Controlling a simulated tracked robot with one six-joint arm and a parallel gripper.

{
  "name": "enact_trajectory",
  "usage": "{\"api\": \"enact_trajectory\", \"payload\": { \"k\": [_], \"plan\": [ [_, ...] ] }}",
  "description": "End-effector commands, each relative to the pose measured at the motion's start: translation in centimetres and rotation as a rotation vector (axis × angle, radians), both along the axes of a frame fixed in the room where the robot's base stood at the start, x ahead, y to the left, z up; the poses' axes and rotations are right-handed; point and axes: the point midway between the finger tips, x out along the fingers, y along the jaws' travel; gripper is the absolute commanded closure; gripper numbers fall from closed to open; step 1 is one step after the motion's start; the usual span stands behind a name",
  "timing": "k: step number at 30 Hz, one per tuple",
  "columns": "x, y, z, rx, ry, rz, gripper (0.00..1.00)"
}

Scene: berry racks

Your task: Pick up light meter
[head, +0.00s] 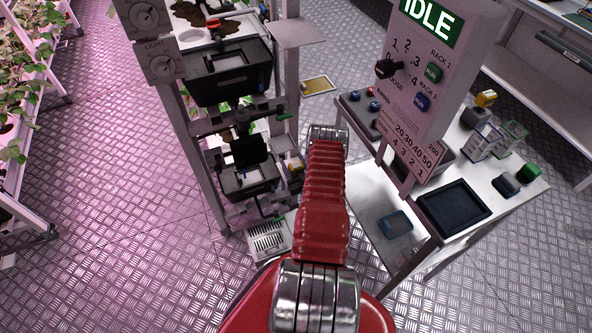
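I cannot tell for certain which object is the light meter. A flat blue-grey item (395,224) lies on the white surface below the control panel, to the right of my arm. A small yellow item (486,98) sits at the back of that bench. My red arm reaches away from me up the middle, and its far end shows only a silver joint. My gripper cannot be made out; nothing shows whether it holds anything.
A control panel (430,75) reading IDLE stands on the right bench, near a dark tray (453,208) and clear boxes (483,141). A metal rack with black bins (228,75) is close at left of my arm. Plant racks line the far left. Metal floor is clear at lower left.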

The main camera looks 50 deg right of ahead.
Motion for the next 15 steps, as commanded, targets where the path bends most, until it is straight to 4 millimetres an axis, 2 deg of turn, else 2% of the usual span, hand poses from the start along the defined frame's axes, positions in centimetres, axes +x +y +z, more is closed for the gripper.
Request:
{"api": "enact_trajectory", "payload": {
  "k": [2,15],
  "plan": [
    [0.02,0.01,0.01,0.0,0.0,0.0,0.51],
    [0.07,0.04,0.03,-0.001,-0.001,0.001,0.82]
  ]
}}
